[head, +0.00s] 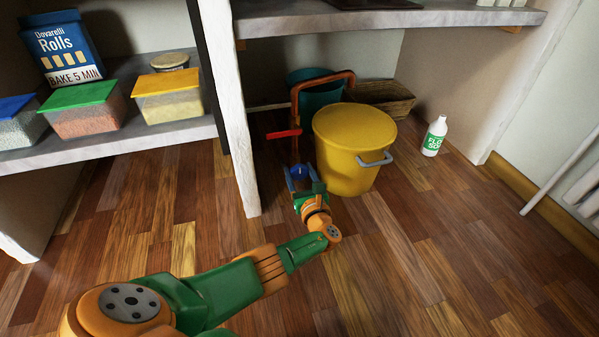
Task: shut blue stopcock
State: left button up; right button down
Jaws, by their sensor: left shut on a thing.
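The blue stopcock (300,172) is low on the floor side of the copper pipe (296,108), just left of the yellow bin. My left gripper (301,178) reaches to it from the front and is shut on it, with a finger on each side. The fingers hide part of the stopcock, so I cannot tell its exact angle. A red lever (284,134) sits higher on the pipe and points left. My right gripper is not in view.
A teal bucket (318,98) and wicker basket (385,99) are behind. A white bottle (435,136) stands right. The front floor is clear.

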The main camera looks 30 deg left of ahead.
aim_at(301, 174)
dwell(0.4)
pick_arm(q)
jog(key=o, duration=1.3)
jog(key=shift+o, duration=0.2)
jog(key=shift+d, duration=0.1)
jog(key=p+v, duration=0.4)
jog(key=v, duration=0.2)
jog(key=shift+r, duration=0.15)
jog(key=shift+s+d, duration=0.3)
jog(key=shift+s, duration=0.05)
